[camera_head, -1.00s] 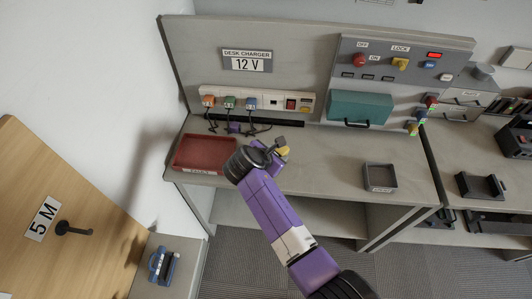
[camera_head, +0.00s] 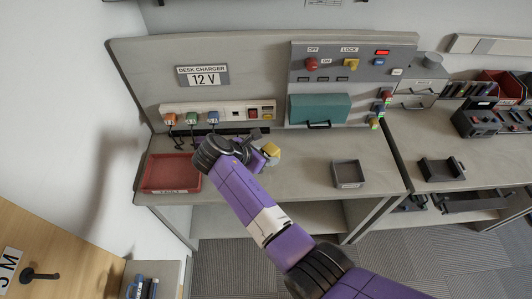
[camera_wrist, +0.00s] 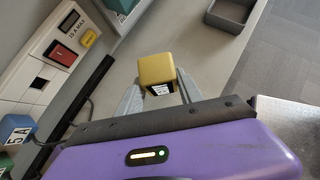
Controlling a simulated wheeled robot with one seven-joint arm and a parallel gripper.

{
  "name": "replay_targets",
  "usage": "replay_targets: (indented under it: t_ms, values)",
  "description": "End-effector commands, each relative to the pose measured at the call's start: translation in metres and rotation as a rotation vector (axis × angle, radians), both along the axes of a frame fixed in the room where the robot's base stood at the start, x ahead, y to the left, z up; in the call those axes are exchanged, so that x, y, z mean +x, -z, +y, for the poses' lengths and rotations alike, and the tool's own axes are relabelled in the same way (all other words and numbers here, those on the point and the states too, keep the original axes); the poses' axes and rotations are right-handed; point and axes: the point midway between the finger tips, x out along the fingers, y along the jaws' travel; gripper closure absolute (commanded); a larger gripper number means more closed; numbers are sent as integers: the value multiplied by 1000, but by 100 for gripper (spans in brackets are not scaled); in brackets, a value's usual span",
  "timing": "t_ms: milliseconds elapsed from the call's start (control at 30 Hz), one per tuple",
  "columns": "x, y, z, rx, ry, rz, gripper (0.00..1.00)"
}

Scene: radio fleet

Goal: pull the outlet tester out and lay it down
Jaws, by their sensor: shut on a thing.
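The outlet tester is a small yellow block (camera_head: 272,153) with a white label on its side. My gripper (camera_head: 264,150) is shut on it, in front of the power strip (camera_head: 225,112) and over the bench top. In the wrist view the yellow block (camera_wrist: 156,69) sits between the two grey fingertips (camera_wrist: 157,88), clear of the strip (camera_wrist: 50,65). I cannot tell its exact height over the bench. Part of the gripper is hidden behind my wrist in the head view.
A red tray (camera_head: 170,174) lies left on the bench, and a small grey tray (camera_head: 347,175) lies right. Orange, green and blue plugs (camera_head: 213,117) with cords sit in the strip. A teal box (camera_head: 319,107) stands behind. The bench between the trays looks clear.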

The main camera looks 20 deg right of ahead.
Motion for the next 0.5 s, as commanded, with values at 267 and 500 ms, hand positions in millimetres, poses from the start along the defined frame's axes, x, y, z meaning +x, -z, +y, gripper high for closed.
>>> replay_targets:
  t_ms: [267, 500]
  values:
    - [0, 36, 0, 0, -2, 1, 100]
    - [0, 58, 0, 0, -2, 1, 100]
